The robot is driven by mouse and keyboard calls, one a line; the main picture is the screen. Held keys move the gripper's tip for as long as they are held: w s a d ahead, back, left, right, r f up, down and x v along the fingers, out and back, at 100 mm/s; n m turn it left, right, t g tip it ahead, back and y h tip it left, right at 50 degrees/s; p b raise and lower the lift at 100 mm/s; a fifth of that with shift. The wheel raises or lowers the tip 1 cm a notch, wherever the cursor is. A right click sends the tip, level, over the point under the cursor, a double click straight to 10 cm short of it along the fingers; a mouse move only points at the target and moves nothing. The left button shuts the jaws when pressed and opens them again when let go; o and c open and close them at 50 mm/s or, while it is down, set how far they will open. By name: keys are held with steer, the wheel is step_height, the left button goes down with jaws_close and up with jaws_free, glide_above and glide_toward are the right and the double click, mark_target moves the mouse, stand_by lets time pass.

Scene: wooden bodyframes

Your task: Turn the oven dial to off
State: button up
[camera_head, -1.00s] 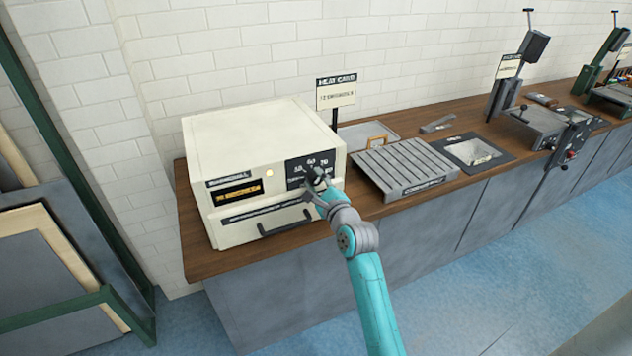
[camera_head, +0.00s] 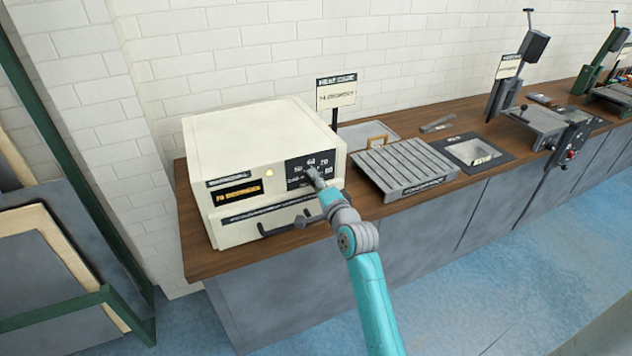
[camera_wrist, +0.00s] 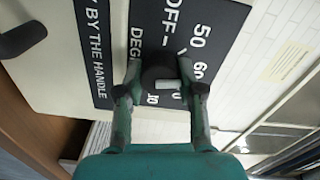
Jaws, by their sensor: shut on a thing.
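The cream oven (camera_head: 262,140) stands at the left end of the wooden counter. Its black dial panel (camera_head: 330,166) carries temperature numbers and also shows in the wrist view (camera_wrist: 150,25), with "OFF" and "50" readable. The dark round dial (camera_wrist: 153,76) sits between the two fingers in the wrist view, with a small pale bar on it. My gripper (camera_wrist: 158,68) is shut on the dial, one finger on each side. In the head view my gripper (camera_head: 312,176) is at the panel and hides most of the dial. The dial's exact setting cannot be read.
The oven's dark drawer handle (camera_head: 276,229) sticks out below the panel, near my wrist. An amber display (camera_head: 238,193) is left of the panel. A ribbed grey plate (camera_head: 405,166) lies right of the oven. A sign (camera_head: 336,93) stands behind.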

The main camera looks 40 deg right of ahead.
steer(key=n, duration=1.1)
steer(key=shift+f+n, duration=0.15)
steer(key=shift+n, duration=1.95)
steer(key=o, duration=0.9)
steer(key=shift+c, duration=0.2)
steer(key=v, duration=1.2)
